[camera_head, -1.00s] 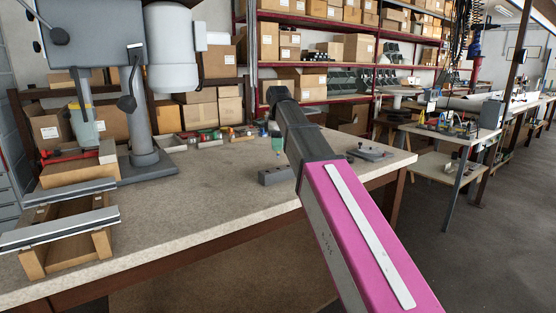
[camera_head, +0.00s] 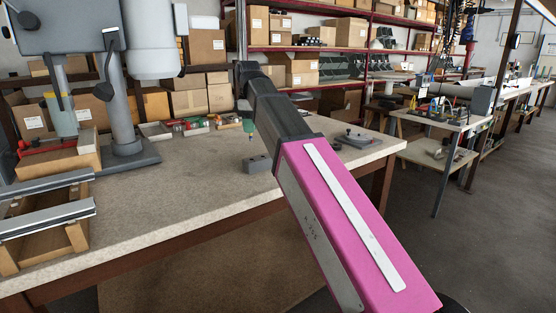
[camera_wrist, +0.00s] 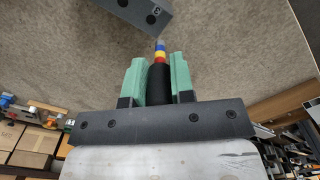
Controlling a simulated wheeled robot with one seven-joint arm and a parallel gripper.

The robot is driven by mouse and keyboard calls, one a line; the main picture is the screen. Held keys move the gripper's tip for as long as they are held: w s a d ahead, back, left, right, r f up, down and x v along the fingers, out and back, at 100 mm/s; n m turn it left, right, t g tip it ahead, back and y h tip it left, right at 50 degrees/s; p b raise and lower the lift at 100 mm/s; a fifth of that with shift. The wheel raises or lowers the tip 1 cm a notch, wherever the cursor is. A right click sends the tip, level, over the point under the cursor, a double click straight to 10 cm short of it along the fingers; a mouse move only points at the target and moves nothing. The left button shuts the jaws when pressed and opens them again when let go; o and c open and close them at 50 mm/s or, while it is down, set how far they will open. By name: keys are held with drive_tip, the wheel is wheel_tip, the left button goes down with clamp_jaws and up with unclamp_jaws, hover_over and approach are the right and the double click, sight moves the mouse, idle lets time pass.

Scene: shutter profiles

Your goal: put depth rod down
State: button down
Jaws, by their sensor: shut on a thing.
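My gripper (camera_wrist: 158,78) is shut on the depth rod (camera_wrist: 160,56). The rod is black with yellow, red and blue bands towards its tip and sits between the two green fingers in the wrist view. Its tip points towards a dark grey block with round holes (camera_wrist: 138,12), which is cut off by the top edge. The tip appears close to the block's edge, but the gap cannot be told. In the head view my green gripper (camera_head: 249,124) is above the workbench, over or just behind the grey block (camera_head: 257,164). The arm hides part of the gripper there.
The workbench (camera_head: 180,195) has clear room left of the block. A drill press (camera_head: 118,110) and a wooden frame with metal profiles (camera_head: 45,225) stand at the left. A flat round-topped device (camera_head: 356,139) lies right of my arm. Boxes line the back.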

drive_tip(key=shift+s+a+r, duration=0.2)
drive_tip(key=shift+s+a, duration=0.05)
drive_tip(key=shift+s, duration=0.15)
drive_tip(key=w+d+f, duration=0.4)
drive_tip(key=w+d, duration=0.1)
drive_tip(key=w+d+f, duration=0.2)
drive_tip(key=d+f, duration=0.1)
drive_tip(key=shift+w+d, duration=0.1)
drive_tip(key=shift+w, duration=0.3)
drive_tip(key=shift+f, duration=1.95)
drive_tip(key=shift+f, duration=0.1)
drive_tip(key=c, duration=1)
unclamp_jaws()
wheel_tip(320, 180, up, 12)
drive_tip(key=shift+r, duration=0.15)
drive_tip(key=shift+d, duration=0.1)
